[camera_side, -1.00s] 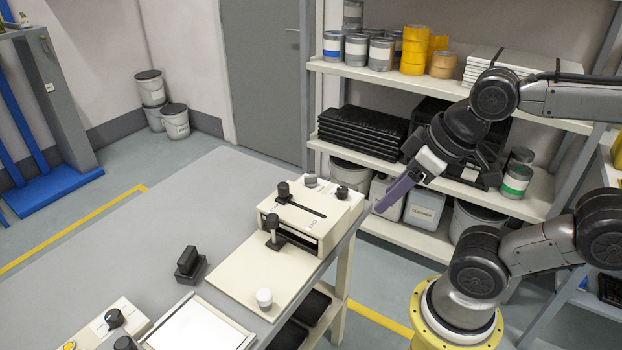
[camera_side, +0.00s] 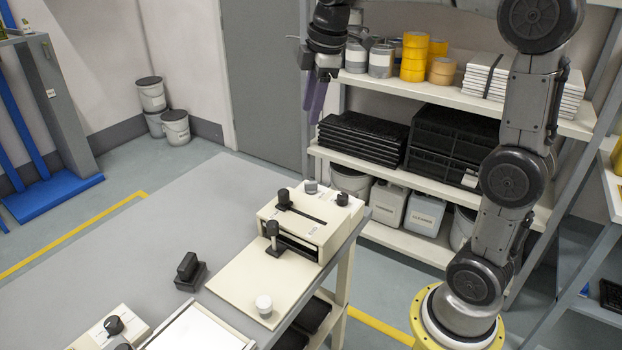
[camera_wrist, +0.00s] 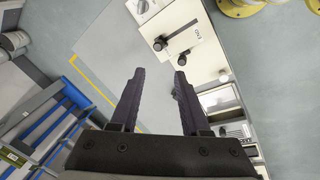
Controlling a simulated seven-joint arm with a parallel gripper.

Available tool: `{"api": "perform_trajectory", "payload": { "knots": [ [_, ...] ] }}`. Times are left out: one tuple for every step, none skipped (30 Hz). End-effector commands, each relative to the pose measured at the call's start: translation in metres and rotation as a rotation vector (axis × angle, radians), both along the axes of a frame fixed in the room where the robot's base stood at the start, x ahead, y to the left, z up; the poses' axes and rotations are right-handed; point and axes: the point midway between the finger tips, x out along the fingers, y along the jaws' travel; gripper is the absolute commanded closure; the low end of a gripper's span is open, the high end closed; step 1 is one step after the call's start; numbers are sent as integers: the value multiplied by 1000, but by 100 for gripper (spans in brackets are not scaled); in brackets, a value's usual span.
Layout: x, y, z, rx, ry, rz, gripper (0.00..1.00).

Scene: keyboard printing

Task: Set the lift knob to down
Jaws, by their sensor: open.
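A cream machine (camera_side: 308,228) stands at the table's right edge. A second cream panel (camera_side: 92,337) at the lower left carries a black knob (camera_side: 114,325). Labels are too small to tell which is the lift knob. My gripper (camera_side: 313,108) hangs high above and behind the machine, apart from everything. Its two dark fingers are spread and empty in the wrist view (camera_wrist: 161,76), where the machine (camera_wrist: 190,35) lies beyond them.
A post with a black handle (camera_side: 272,238) rises in front of the machine. A white round knob (camera_side: 264,305) sits on the front plate. A black block (camera_side: 189,272) and a white framed board (camera_side: 200,330) are on the table. A shelf (camera_side: 450,92) stands behind. The table's left side (camera_side: 130,240) is clear.

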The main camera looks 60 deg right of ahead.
Motion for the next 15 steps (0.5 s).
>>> {"api": "perform_trajectory", "payload": {
  "knots": [
    [17,-14,-11,0,33,5,54],
    [26,-22,-17,-1,49,10,54],
    [38,-33,-26,1,70,14,54],
    [45,-41,-34,4,85,13,54],
    [53,-50,-42,7,101,9,54],
    [61,-60,-52,13,121,2,54],
    [67,-68,-61,17,135,-8,54],
    [71,-75,-70,23,149,-18,54],
    [76,-84,-81,30,165,-33,54],
    [79,-90,-90,35,177,-43,54],
    [81,-95,-98,41,188,-51,54],
    [82,-102,-108,47,205,-62,54],
    [82,-105,-115,52,216,-68,54],
    [82,-108,-120,58,227,-74,54],
    [81,-111,-127,63,240,-81,54]
  ]
}}
